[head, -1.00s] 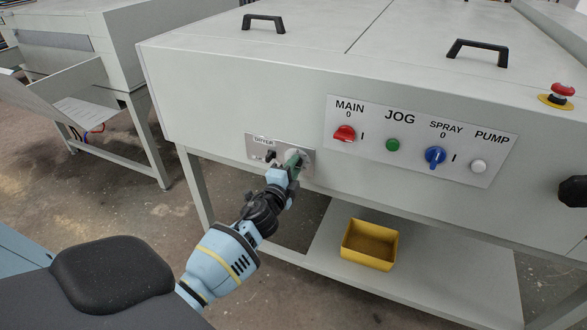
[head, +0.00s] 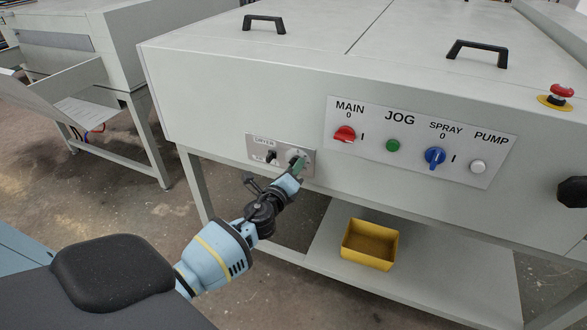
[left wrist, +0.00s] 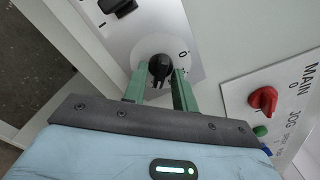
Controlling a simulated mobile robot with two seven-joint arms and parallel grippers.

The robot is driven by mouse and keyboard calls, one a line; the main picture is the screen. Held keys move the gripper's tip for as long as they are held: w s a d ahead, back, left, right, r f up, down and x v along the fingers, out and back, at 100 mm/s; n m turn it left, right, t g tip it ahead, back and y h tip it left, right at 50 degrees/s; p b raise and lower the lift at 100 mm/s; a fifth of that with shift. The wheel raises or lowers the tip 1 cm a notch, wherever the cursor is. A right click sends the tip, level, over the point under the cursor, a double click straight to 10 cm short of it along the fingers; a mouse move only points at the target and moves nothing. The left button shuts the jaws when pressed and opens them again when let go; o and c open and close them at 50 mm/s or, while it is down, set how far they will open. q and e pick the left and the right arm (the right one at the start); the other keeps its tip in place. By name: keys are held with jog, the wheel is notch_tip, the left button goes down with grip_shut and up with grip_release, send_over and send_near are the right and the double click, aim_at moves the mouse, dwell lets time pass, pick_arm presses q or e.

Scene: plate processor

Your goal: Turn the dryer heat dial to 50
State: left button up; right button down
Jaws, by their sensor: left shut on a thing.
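The dryer panel (head: 283,144) is a small grey plate on the machine's front, lettered DRYER. The heat dial is a black knob (left wrist: 160,67) on a round pale scale (left wrist: 150,46) in the left wrist view. A 0 shows on the scale to the right of the knob; most other scale marks are hidden or too small to read. My left gripper (head: 298,165) is at the dial, its green fingers shut on the knob from both sides in the left wrist view (left wrist: 160,80). In the head view the fingers hide much of the dial. My right gripper is not in view.
A black switch (head: 271,157) sits left of the dial. To the right, a panel (head: 415,150) carries the red MAIN knob (head: 344,134), green JOG button (head: 393,146), blue SPRAY knob (head: 435,156) and PUMP button (head: 478,166). A yellow bin (head: 369,263) stands on the lower shelf.

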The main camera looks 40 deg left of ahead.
pick_arm(q)
jog(key=shift+m, duration=0.5)
jog(key=o, duration=0.6)
jog(key=shift+s, duration=0.1)
jog(key=v, duration=0.7)
jog(key=shift+s+p, duration=0.35)
jog(key=shift+p, duration=0.05)
